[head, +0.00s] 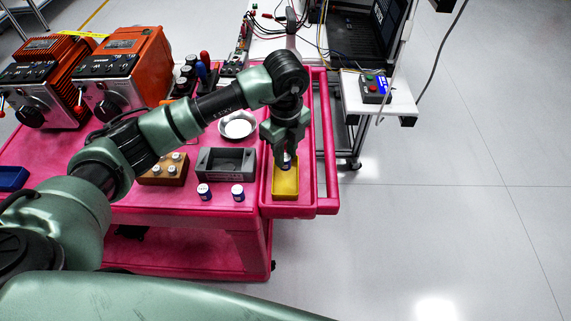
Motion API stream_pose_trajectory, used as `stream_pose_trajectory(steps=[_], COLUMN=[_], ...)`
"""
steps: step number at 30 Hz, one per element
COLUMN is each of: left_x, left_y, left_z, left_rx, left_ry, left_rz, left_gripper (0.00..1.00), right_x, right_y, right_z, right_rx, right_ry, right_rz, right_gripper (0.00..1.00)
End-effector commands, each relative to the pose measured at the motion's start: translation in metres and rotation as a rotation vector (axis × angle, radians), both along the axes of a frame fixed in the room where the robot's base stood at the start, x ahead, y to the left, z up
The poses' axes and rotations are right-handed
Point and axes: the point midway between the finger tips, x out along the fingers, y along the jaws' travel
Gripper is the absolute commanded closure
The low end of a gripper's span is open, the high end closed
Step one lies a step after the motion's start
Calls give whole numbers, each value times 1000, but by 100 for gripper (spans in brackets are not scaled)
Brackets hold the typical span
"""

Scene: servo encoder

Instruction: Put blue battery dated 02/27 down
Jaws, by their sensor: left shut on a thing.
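My left gripper (284,157) points down over the yellow tray (286,188) at the right end of the pink cart. It is shut on a blue battery with a pale top (287,162), which is partly hidden between the fingers. The battery is at the far end of the yellow tray; I cannot tell whether it touches the tray floor. Its date is too small to read. Two similar blue batteries with white tops, one at left (204,193) and one at right (238,194), stand on the cart near its front edge. My right gripper is not in view.
A grey box (227,177) and a wooden block (157,181) holding several white-topped pieces stand left of the yellow tray. A metal dish (237,125) lies behind. Orange machines (140,62) stand at the back left. A blue bin (12,178) is at far left. Open floor lies right.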

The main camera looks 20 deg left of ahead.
Motion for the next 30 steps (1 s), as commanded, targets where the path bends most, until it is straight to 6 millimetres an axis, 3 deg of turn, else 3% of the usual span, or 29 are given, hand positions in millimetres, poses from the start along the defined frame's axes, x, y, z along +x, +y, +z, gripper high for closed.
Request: stream_pose_trajectory(steps=[14,27,28,30], left_x=[0,0,0,0], left_y=[0,-1,0,0], left_z=[-56,-64,-63,-63], left_rx=[0,0,0,0], left_ry=[2,-1,-1,-1], left_rz=[-1,-2,-2,-2], left_gripper=[100,100,65,65], right_x=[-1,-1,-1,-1], right_y=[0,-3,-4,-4], right_z=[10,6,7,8], right_rx=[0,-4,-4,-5], right_ry=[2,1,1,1], right_rz=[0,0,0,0], right_gripper=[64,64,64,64])
